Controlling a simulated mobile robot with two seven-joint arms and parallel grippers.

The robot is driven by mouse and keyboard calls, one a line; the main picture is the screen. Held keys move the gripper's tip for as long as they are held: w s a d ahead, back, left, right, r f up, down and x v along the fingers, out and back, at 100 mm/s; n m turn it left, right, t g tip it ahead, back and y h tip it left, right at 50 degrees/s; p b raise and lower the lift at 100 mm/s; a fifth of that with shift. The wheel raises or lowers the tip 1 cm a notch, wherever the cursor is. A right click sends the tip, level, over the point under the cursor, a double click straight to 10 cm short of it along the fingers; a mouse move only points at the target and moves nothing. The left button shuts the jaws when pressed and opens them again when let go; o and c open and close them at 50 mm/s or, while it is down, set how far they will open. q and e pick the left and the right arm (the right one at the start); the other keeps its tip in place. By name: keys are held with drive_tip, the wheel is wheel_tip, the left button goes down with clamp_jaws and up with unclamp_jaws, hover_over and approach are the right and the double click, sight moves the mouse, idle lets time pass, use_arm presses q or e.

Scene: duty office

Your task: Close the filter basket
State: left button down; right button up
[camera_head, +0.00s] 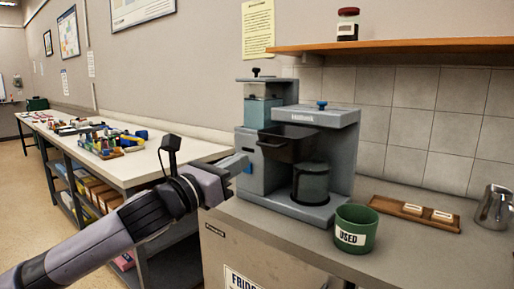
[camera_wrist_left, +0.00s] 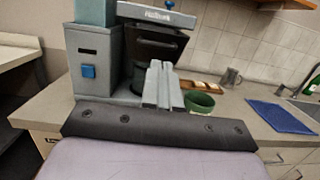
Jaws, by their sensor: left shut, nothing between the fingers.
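The grey coffee machine (camera_head: 325,125) stands on the counter. Its black filter basket (camera_head: 288,143) sits under the top housing and juts out toward the front left, with its handle facing me. The basket also shows in the left wrist view (camera_wrist_left: 158,45), beyond my fingers. A dark glass carafe (camera_head: 311,181) stands below it on the machine's base. My left gripper (camera_head: 243,162) is shut and empty, with its fingertips close to the machine's left front, left of the basket. Whether they touch the machine I cannot tell. The fingers show together in the left wrist view (camera_wrist_left: 161,72).
A green cup marked USED (camera_head: 356,229) stands in front of the machine near the counter edge. A wooden tray (camera_head: 390,207) and a metal pitcher (camera_head: 494,208) are to the right. A shelf (camera_head: 400,45) hangs above. A blue mat (camera_wrist_left: 279,116) lies further right.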

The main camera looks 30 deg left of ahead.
sight(266, 146)
use_arm(q)
drive_tip(key=w, duration=0.1)
drive_tip(key=w+p, duration=0.1)
drive_tip(key=w, duration=0.1)
drive_tip(key=w+r, duration=0.1)
drive_tip(key=w, duration=0.1)
drive_tip(key=shift+w+d+r+p, duration=0.1)
drive_tip(key=shift+w+d+p, duration=0.2)
drive_tip(key=shift+p, duration=0.1)
drive_tip(key=shift+w, duration=0.5)
use_arm(e)
drive_tip(key=shift+s+d+r, duration=0.25)
drive_tip(key=shift+s+r, duration=0.05)
drive_tip(key=shift+r, duration=0.35)
